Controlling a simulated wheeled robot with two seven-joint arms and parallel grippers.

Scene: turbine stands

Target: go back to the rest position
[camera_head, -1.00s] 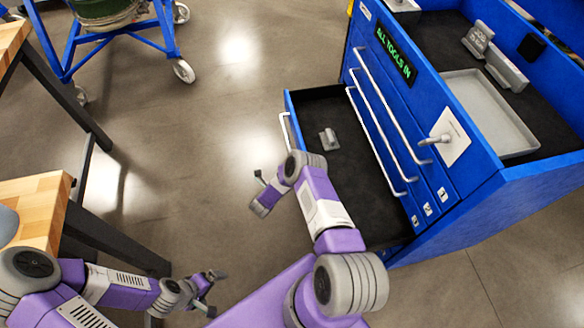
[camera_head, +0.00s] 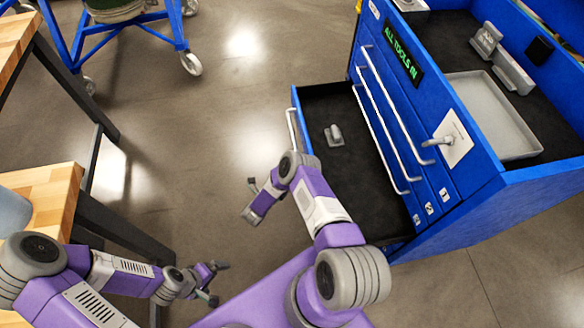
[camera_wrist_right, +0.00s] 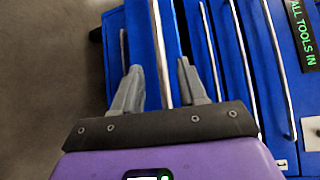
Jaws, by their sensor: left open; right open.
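My left gripper (camera_head: 216,283) is open and empty over the floor at the lower middle of the head view, right of the wooden table. My right arm reaches forward; its gripper is only partly seen in the head view, left of the open drawer (camera_head: 350,185). In the right wrist view my right gripper (camera_wrist_right: 160,82) is open, with nothing held. A long silver handle (camera_wrist_right: 160,45) shows between its two fingers in the picture; I cannot tell how far beyond them it lies.
A blue tool cabinet (camera_head: 440,160) stands at the right, its drawer pulled out with a small grey object (camera_head: 334,136) inside. A grey tray (camera_head: 490,115) lies on top. Wooden tables (camera_head: 45,195) stand at the left, a blue wheeled stand (camera_head: 120,30) behind. The floor between is clear.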

